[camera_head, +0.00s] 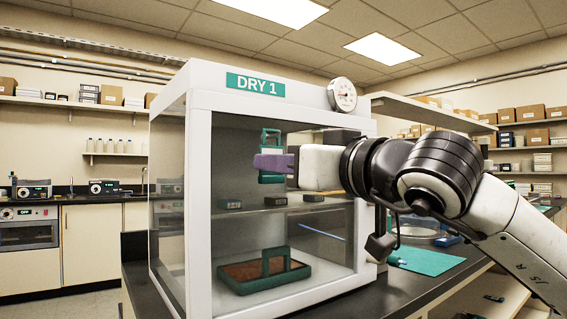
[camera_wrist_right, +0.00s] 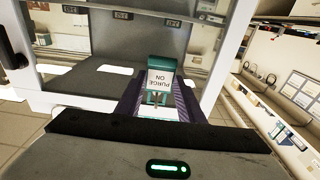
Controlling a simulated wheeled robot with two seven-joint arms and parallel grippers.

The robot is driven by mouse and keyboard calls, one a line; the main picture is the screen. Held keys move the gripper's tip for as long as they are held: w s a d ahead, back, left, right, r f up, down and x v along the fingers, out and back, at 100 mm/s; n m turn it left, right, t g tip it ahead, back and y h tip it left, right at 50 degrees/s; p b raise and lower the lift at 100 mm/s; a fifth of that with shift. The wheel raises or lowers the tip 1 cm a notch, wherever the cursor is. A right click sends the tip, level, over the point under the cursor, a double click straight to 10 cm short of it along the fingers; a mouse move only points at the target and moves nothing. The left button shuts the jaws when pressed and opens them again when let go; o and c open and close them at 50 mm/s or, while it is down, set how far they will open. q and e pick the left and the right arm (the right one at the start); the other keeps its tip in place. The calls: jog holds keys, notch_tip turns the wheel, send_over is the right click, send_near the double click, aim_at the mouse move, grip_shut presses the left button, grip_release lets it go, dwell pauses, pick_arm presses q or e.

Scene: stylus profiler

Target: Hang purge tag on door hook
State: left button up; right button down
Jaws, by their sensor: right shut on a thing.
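The purge tag (camera_head: 271,138) is a teal frame with a white label. It is upright in the head view, in front of the upper part of the dry cabinet (camera_head: 201,190) marked DRY 1. My right gripper (camera_head: 270,163) is shut on it with purple fingers. No door hook is clearly visible in the head view. My left gripper is out of view.
A teal tray with an upright handle (camera_head: 264,277) and brown contents stands on the cabinet floor. Small dark boxes sit on the cabinet shelf (camera_head: 275,210). A round gauge (camera_head: 342,95) is on the cabinet's top right. A teal mat (camera_head: 430,261) lies on the bench to the right.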

jog(key=shift+f, duration=0.15)
jog(key=c, duration=1.1)
grip_release()
jog(key=shift+c, duration=0.5)
jog(key=b+v, duration=0.4)
jog(key=v, duration=0.4)
jog(key=shift+s+d, duration=0.15)
jog(key=shift+s, duration=0.15)
